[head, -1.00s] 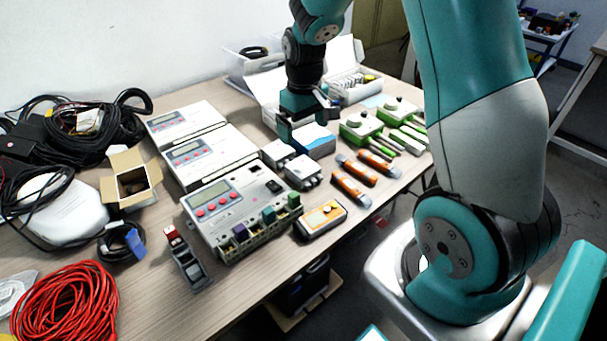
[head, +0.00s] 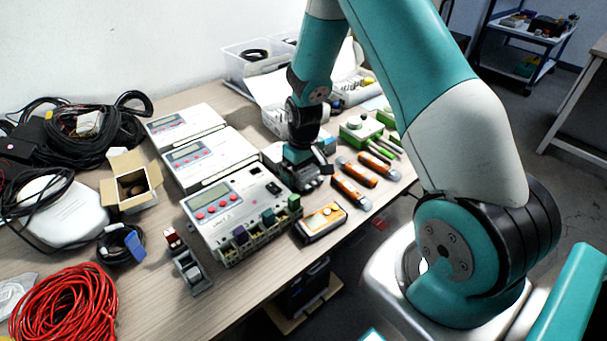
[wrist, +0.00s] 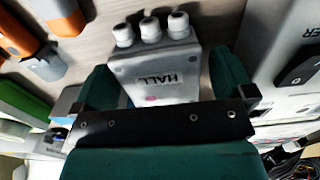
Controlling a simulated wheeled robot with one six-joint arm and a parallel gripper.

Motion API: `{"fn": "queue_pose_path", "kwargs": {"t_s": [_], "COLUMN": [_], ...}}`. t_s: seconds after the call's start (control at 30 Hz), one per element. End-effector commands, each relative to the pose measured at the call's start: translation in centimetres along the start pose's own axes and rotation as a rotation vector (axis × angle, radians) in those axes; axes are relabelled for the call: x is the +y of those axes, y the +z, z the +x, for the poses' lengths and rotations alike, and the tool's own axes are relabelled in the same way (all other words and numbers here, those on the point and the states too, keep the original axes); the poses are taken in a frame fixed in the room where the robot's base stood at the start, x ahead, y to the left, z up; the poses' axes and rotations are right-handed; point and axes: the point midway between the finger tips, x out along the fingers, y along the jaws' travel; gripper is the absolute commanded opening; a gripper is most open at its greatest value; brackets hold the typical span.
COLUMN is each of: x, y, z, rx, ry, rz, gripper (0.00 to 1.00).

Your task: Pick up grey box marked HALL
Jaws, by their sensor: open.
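The grey box marked HALL (wrist: 140,72) shows in the wrist view, with several white round fittings along its far end. Its label reads upside down there. My gripper (wrist: 161,68) is open, with one green finger on each side of the box. A narrow gap shows at the right finger; I cannot tell whether the left one touches. In the head view my gripper (head: 301,176) points down at the table beside the front grey meter, and it hides most of the box.
The front grey meter (head: 226,205) stands close at the left of my gripper.

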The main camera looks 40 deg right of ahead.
Motion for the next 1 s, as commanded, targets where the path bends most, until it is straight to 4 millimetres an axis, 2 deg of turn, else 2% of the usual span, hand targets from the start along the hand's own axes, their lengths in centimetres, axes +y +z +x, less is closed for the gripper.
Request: {"fn": "queue_pose_path", "kwargs": {"t_s": [0.13, 0.37, 0.77, 0.87, 1.0], "x": [0.0, 0.0, 0.0, 0.0, 0.0], "y": [0.0, 0.0, -0.1, -0.1, -0.1], "z": [0.0, -0.1, -0.8, -1.9, -4.6], "rx": [0.001, 0.001, 0.003, 0.005, 0.007], "ry": [0.0, 0.0, 0.001, 0.001, 0.002], "rz": [0.0, 0.0, 0.0, 0.0, 0.0], "gripper": [1.0, 0.47, 0.46, 0.46, 0.46]}}
